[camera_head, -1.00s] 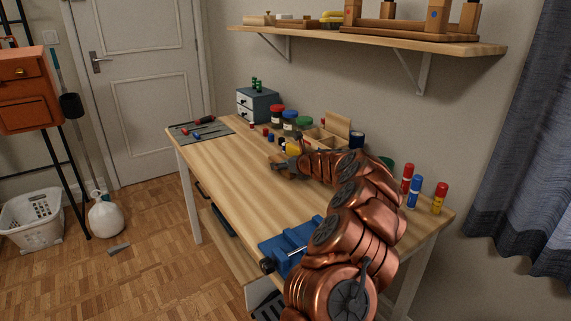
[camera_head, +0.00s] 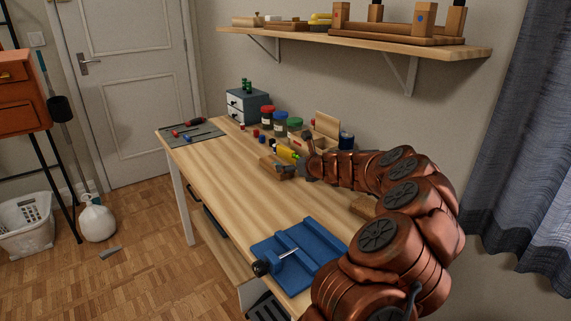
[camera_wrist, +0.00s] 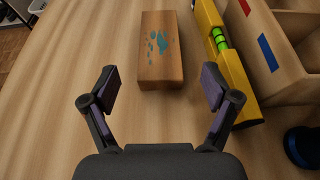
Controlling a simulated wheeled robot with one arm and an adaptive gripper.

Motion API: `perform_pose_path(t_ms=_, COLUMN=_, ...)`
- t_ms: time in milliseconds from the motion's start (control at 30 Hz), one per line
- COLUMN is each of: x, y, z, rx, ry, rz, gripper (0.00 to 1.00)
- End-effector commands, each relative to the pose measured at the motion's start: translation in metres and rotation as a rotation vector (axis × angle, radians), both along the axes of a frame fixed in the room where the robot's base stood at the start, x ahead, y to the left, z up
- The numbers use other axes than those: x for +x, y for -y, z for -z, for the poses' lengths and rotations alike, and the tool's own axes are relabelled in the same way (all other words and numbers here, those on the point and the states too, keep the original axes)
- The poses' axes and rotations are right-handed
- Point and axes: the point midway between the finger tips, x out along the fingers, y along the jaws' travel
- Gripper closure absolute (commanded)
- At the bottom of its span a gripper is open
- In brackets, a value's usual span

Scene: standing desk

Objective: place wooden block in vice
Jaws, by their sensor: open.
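The wooden block (camera_wrist: 160,40) lies flat on the desk in the wrist view, with blue-green marks on its top. It also shows in the head view (camera_head: 269,164), partly hidden by my gripper. My gripper (camera_wrist: 159,83) is open and empty; in the wrist view its fingers stand either side of the block's near end, with the block mostly beyond them. In the head view my gripper (camera_head: 292,170) is at the block, low over the desk. The blue vice (camera_head: 318,246) is at the desk's near edge, with its screw handle toward the left.
A yellow spirit level (camera_wrist: 228,62) lies close to the block's right. Beyond it is a wooden organiser (camera_wrist: 275,45). Jars (camera_head: 280,121) and a small drawer cabinet (camera_head: 247,105) stand at the back. The desk (camera_head: 225,180) is clear left of the block and toward the vice.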

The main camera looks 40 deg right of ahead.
Motion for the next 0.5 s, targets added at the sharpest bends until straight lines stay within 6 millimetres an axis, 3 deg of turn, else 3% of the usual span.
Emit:
perform_pose_path(t_ms=200, x=-0.017, y=-0.001, z=-0.008, rx=0.000, ry=0.002, rz=-0.001, gripper=0.13)
perform_pose_path(t_ms=500, x=-0.020, y=-0.002, z=-0.009, rx=0.000, ry=0.001, rz=-0.002, gripper=0.13)
